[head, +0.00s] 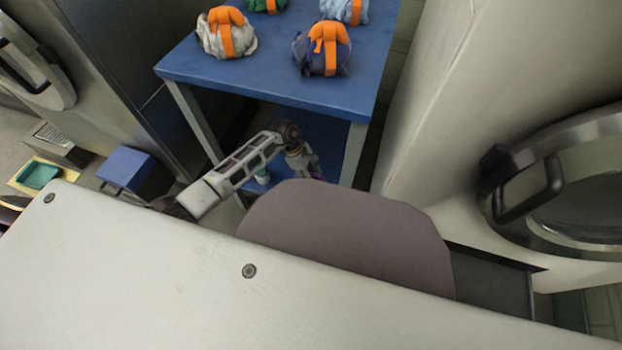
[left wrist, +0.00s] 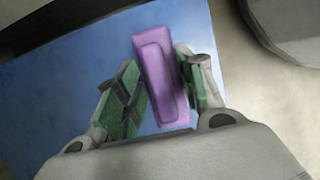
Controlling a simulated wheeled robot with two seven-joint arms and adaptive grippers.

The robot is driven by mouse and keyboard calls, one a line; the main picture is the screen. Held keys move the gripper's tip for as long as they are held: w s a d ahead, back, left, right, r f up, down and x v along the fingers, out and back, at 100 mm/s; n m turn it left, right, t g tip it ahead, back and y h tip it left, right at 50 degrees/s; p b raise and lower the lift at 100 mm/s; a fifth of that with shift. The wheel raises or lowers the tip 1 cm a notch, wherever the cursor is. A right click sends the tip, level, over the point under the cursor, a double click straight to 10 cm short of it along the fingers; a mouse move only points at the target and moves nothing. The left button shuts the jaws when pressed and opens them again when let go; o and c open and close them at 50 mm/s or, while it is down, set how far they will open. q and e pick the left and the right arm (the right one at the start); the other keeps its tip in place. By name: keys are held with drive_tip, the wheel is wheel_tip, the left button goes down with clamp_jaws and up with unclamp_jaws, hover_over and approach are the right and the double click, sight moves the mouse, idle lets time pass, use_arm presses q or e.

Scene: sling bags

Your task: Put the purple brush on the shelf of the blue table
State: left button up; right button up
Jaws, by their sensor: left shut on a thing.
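The blue table (head: 270,90) stands ahead, and part of its lower blue shelf (head: 325,136) shows between the legs. My left arm reaches in under the tabletop. My left gripper (head: 308,168) is low by the shelf, its fingertips partly hidden by my own body. In the left wrist view the left gripper (left wrist: 162,92) is shut on the purple brush (left wrist: 158,75), which lies between the green finger pads. The blue shelf surface (left wrist: 60,95) is beneath the brush; I cannot tell whether they touch. My right gripper is not in view.
Several bags with orange straps, including a white one (head: 226,34) and a dark blue one (head: 322,50), sit on the tabletop. Pale machines with round doors (head: 575,185) stand close on the right. A small blue stool (head: 125,166) is at left.

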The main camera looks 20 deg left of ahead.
use_arm(q)
drive_tip(key=shift+f+b, duration=0.4)
drive_tip(key=shift+f, duration=1)
drive_tip(key=shift+f+b, duration=0.15)
drive_tip(key=shift+b, duration=0.15)
drive_tip(key=o, duration=1)
drive_tip(key=shift+a+r+p, duration=0.2)
drive_tip(key=shift+r+p, duration=0.15)
drive_tip(key=shift+r, duration=0.25)
drive_tip(key=shift+p+v, duration=2.1)
drive_tip(key=shift+v, duration=3.4)
drive_tip(key=shift+d, duration=0.1)
